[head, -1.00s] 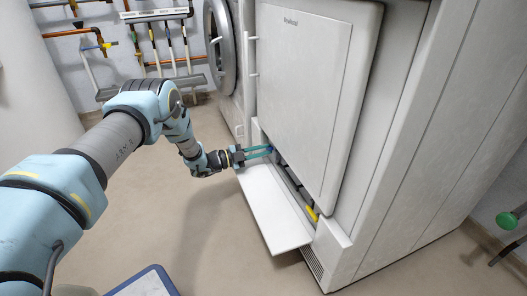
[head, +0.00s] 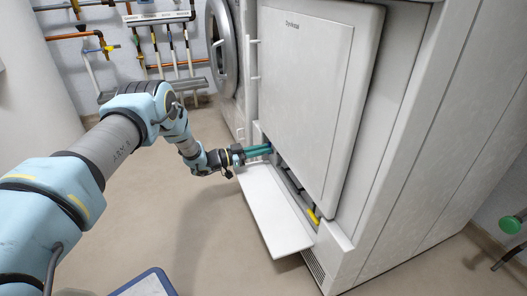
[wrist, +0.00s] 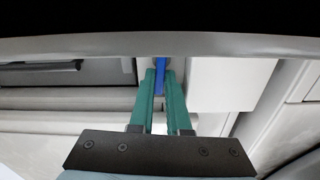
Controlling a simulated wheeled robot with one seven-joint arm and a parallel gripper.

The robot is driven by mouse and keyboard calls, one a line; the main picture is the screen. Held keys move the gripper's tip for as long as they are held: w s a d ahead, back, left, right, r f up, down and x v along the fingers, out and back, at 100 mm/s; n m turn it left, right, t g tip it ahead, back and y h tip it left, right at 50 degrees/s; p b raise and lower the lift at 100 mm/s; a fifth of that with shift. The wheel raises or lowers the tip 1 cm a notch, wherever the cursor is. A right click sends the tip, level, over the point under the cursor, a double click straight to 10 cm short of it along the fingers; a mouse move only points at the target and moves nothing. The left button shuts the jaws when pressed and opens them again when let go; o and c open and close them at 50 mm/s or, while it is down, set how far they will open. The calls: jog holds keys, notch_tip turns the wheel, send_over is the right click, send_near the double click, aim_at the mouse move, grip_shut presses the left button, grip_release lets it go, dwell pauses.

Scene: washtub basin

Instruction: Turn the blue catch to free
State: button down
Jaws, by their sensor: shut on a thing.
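The blue catch (wrist: 160,72) shows in the wrist view as an upright blue bar between the two teal fingers of my gripper (wrist: 161,80). The fingers are shut on it, and they cover part of its sides. In the head view my gripper (head: 268,149) reaches into the low opening at the machine's base, at its left end. There the catch is mostly hidden by the fingers.
A white flap (head: 268,220) is folded down in front of the opening, just below my gripper. A yellow part (head: 313,216) sits at the opening's right end. The large machine door (head: 310,90) is above.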

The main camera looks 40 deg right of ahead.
jog(key=shift+w+f+n, duration=0.1)
jog(key=shift+w+n, duration=0.1)
jog(key=shift+n, duration=0.4)
jog(key=c, duration=0.9)
grip_release()
jog(key=p+v, duration=0.4)
jog(key=v, duration=0.6)
jog(key=shift+w+a, duration=0.1)
jog(key=shift+a, duration=0.3)
